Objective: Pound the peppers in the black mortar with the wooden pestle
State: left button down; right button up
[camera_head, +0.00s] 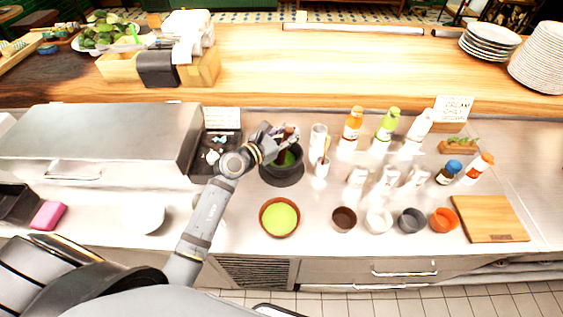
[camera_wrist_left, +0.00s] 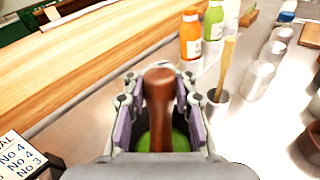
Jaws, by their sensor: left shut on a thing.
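The black mortar (camera_head: 283,174) stands on the steel counter, just right of the grey box-like unit. Green peppers (camera_head: 286,158) show inside it, partly hidden by my gripper. My left gripper (camera_head: 285,136) is over the mortar and shut on the brown wooden pestle (camera_head: 288,131). In the left wrist view the pestle (camera_wrist_left: 158,100) stands upright between the two finger pads, with green (camera_wrist_left: 178,140) visible behind its lower part. I cannot tell whether its lower end touches the peppers. My right gripper is not in view.
A brown bowl with green contents (camera_head: 280,217) sits in front of the mortar. A cup with a wooden utensil (camera_head: 322,167) and sauce bottles (camera_head: 352,122) stand to the right. Small bowls (camera_head: 344,218) and a cutting board (camera_head: 490,218) are further right. A card (camera_wrist_left: 18,155) stands nearby.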

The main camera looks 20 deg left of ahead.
pick_arm(q)
jog(key=shift+r+p, duration=1.25)
jog(key=shift+r, duration=0.3)
notch_tip(320, 180, up, 9)
jog(key=p, duration=0.8)
jog(key=shift+p, duration=0.4)
